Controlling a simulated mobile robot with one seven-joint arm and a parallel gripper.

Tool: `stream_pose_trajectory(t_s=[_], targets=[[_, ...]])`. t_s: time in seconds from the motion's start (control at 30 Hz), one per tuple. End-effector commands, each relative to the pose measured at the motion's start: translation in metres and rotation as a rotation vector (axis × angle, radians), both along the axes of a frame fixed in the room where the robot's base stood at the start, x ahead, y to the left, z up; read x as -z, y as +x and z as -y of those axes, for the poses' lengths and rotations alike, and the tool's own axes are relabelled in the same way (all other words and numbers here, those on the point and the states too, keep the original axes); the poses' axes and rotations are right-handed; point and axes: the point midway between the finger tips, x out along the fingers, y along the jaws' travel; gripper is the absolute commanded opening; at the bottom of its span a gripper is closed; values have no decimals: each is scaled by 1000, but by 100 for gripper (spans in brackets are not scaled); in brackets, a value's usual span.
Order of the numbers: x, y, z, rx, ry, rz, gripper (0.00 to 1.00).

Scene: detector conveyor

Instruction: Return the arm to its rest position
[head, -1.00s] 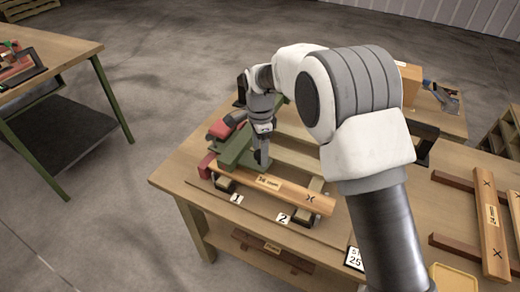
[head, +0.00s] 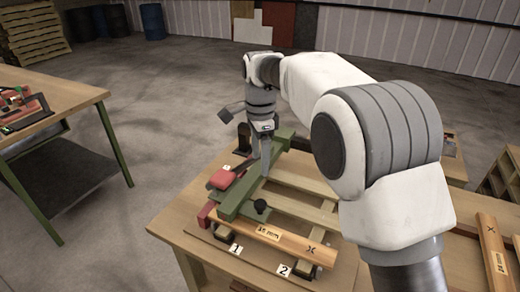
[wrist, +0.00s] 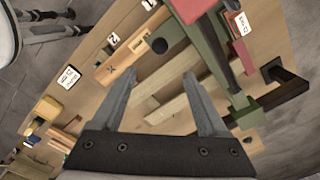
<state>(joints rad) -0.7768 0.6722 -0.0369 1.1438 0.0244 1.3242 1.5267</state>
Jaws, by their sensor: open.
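My gripper (head: 266,165) hangs above the workbench (head: 180,220), over the green clamp-like fixture (head: 243,197). In the wrist view my gripper (wrist: 160,82) is open, its two fingers wide apart with nothing between them. Wooden slats (wrist: 175,100) lie on the bench beyond the fingers. My arm is bent, with its elbow high at the right of the head view and the forearm reaching left. Part of the bench is hidden behind my arm.
A wooden bar marked in mm (head: 290,242) lies along the fixture's front, near number labels 1 (head: 236,249) and 2 (head: 284,269). A red-handled part (head: 226,177) sits beside the green fixture. Another table (head: 60,85) stands at left, with open floor between.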

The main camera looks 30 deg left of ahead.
Motion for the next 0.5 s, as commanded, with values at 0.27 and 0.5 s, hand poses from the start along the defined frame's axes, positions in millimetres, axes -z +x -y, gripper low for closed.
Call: stream_pose_trajectory(t_s=[0.27,0.5], targets=[[-20,0,0,0,0,0,76],[-19,0,0,0,-1,-1,76]])
